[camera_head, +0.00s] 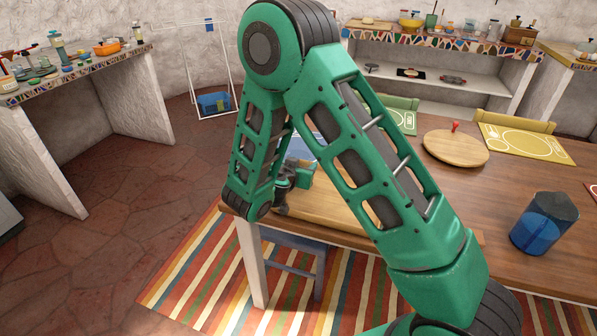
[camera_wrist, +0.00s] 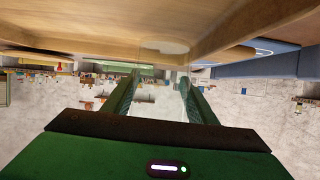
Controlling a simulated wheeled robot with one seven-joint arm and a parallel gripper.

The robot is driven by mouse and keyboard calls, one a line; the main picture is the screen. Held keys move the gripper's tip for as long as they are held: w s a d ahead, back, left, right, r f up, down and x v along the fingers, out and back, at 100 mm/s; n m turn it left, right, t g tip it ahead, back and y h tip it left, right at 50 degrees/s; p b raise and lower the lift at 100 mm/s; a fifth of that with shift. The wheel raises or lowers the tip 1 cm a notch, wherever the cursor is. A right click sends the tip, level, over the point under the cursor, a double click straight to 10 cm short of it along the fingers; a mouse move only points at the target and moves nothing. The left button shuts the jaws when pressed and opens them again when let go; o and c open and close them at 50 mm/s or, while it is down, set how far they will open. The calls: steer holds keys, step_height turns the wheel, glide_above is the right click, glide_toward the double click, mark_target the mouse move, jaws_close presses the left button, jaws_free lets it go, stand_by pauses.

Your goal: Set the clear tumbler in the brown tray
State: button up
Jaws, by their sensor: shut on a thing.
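My gripper (camera_head: 298,174) is low over the left end of the table in the head view, partly hidden by my arm. In the wrist view my gripper (camera_wrist: 161,88) is shut on the clear tumbler (camera_wrist: 164,62), which shows only as a faint see-through shape between the fingers. In the head view I cannot make out the tumbler. The brown tray (camera_head: 322,208) lies on the table under and beside my gripper, partly covered by my arm. I cannot tell whether the tumbler touches the tray.
A blue tinted container (camera_head: 540,225) stands on the table's right side. A round wooden board (camera_head: 455,148) with a red knob and a yellow placemat (camera_head: 525,143) lie farther back. Chairs stand along the far side. The table (camera_head: 500,200) is bare between the board and the blue container.

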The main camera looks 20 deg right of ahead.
step_height(320, 180, down, 2)
steer(key=o, duration=1.2)
steer(key=shift+o, duration=0.2)
steer(key=shift+s, duration=0.1)
steer(key=v, duration=1.2)
steer(key=shift+r, duration=0.1)
